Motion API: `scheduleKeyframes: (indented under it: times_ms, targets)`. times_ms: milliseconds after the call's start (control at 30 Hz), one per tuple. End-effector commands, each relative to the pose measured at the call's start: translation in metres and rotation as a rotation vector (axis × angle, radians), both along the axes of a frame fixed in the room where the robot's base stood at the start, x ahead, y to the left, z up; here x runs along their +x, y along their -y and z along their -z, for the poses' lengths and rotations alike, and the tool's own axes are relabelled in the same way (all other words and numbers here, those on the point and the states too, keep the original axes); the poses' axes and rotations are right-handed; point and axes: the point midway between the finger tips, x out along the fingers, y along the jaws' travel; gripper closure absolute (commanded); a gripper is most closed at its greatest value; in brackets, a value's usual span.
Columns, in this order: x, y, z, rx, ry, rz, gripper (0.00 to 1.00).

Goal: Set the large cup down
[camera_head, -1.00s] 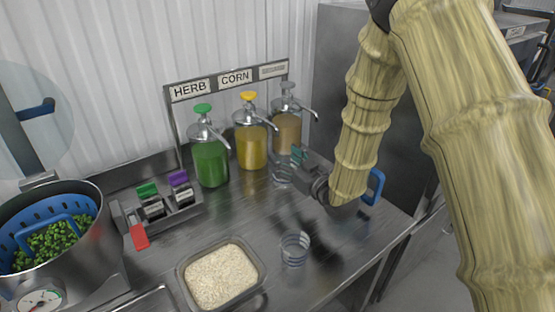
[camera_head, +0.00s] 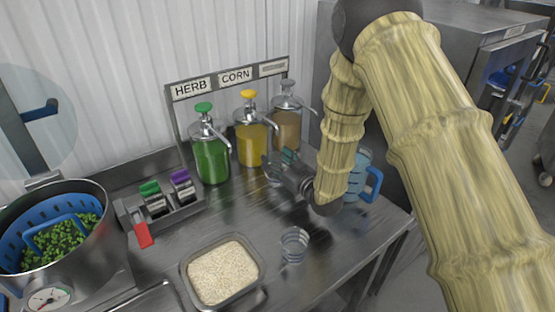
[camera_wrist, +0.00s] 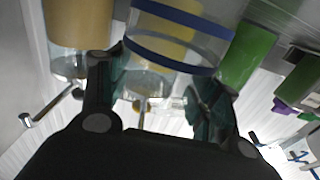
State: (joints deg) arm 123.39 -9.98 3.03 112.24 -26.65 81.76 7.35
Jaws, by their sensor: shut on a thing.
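My gripper (camera_head: 277,168) is at the back of the counter, in front of the pump dispensers. It is shut on a clear cup (camera_head: 273,176), which is mostly hidden by the fingers in the head view. In the wrist view the clear cup (camera_wrist: 178,48) with blue bands sits between the two dark green fingers (camera_wrist: 158,82). Whether the cup's base touches the counter cannot be told. Another clear cup (camera_head: 293,246) stands alone on the counter, nearer the front.
Green (camera_head: 211,160), yellow (camera_head: 250,148) and tan (camera_head: 286,130) pump dispensers stand close behind my gripper. A clear jug with a blue handle (camera_head: 374,184) stands behind my arm. A rice tray (camera_head: 262,262) is at the front. The counter's middle (camera_head: 225,215) is clear.

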Motion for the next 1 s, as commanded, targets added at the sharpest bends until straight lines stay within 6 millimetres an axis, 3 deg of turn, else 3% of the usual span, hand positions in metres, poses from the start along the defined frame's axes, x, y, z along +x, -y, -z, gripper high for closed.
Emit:
scheduleKeyframes:
  times_ms: [267, 300, 400, 867, 1000]
  targets:
    - [0.000, 0.000, 0.004, 0.000, 0.000, 0.000, 0.61]
    - [0.000, 0.000, 0.003, 0.000, 0.000, 0.000, 0.34]
    - [0.000, 0.000, 0.003, 0.000, 0.000, 0.000, 0.16]
    - [0.000, 0.000, -0.003, 0.000, 0.000, 0.000, 0.16]
    - [-0.014, 0.012, 0.002, -0.001, -0.002, 0.002, 0.16]
